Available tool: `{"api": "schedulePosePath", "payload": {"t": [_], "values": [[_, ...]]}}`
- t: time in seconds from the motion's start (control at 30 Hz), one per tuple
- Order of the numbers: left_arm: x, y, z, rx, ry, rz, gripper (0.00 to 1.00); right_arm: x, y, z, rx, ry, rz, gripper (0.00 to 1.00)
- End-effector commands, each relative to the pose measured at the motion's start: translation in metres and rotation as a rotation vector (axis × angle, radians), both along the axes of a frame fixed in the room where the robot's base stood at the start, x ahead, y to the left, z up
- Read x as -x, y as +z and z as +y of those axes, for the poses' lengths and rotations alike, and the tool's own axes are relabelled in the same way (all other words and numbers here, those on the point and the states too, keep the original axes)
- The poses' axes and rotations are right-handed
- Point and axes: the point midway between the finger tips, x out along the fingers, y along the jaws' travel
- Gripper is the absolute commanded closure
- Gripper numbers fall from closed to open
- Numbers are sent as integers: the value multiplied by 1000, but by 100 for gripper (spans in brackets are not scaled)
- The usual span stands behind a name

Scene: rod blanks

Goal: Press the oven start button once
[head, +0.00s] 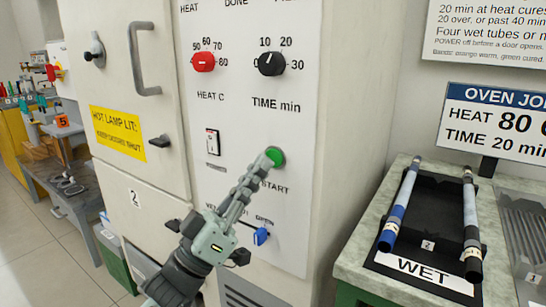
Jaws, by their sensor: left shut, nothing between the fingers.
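The oven's green start button (277,157) is on the light control panel, above the word START. My left gripper (270,157) is shut and empty, reaching up from below. Its fingertips are at the button and cover its left part. They look to be touching it, but I cannot tell whether it is pushed in. The oven panel (302,205) also carries a red heat knob (204,62) and a black time knob (271,63). A small rocker switch (212,142) is left of the button. My right gripper is out of view.
A blue lever (260,236) marked OPEN is close below my left gripper. The oven door (120,190) with its grey handle (139,60) is on the left. On the right, a black WET tray (432,205) holds two rods on a bench.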

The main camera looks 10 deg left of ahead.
Motion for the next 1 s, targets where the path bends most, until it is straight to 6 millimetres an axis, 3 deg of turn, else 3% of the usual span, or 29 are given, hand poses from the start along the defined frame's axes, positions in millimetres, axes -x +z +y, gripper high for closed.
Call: {"api": "schedulePosePath", "payload": {"t": [0.37,0.8,1.0], "values": [[3,0,1,0,-1,-1,100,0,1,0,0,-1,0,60],[42,0,15,1,-1,0,100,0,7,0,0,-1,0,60],[49,0,17,0,-1,-2,100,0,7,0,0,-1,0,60]]}}
